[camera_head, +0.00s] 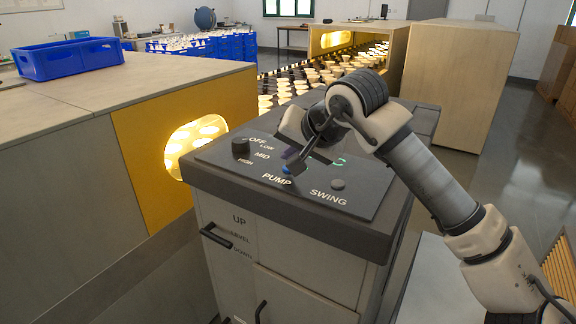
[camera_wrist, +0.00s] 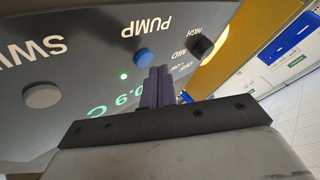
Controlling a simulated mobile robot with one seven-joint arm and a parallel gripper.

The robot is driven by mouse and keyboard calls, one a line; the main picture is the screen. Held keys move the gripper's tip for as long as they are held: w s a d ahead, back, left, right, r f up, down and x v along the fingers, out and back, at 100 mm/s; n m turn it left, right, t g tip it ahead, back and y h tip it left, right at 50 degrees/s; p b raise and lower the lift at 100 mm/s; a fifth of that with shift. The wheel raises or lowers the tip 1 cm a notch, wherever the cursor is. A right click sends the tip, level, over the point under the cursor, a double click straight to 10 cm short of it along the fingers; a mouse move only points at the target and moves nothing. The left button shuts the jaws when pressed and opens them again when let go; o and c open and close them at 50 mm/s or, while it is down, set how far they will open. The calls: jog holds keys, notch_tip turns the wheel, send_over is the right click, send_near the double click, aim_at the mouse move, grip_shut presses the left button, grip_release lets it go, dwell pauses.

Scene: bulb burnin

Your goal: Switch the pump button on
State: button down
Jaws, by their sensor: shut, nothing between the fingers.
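The pump button is a small blue round button on the dark control panel, above the PUMP label in the head view (camera_head: 288,170). It shows clearly in the wrist view (camera_wrist: 143,56), where a small green light (camera_wrist: 123,77) glows near it. My gripper (camera_head: 291,154) is over the panel, its purple fingers shut together and empty. In the wrist view the fingertips (camera_wrist: 160,70) appear just beside the blue button. I cannot tell whether they touch the panel, and the button is not covered by them there.
A black knob (camera_head: 240,147) marked OFF, LOW, MID, HIGH is left of the button. A grey SWING button (camera_head: 338,184) is to the right. A green display (camera_wrist: 122,101) is partly hidden by my gripper. A handle (camera_head: 216,236) sticks out from the cabinet front.

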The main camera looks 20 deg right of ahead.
notch_tip(320, 180, up, 6)
jog(key=p, duration=0.2)
jog(key=shift+p, duration=0.35)
jog(key=shift+s, duration=0.1)
dwell(0.5)
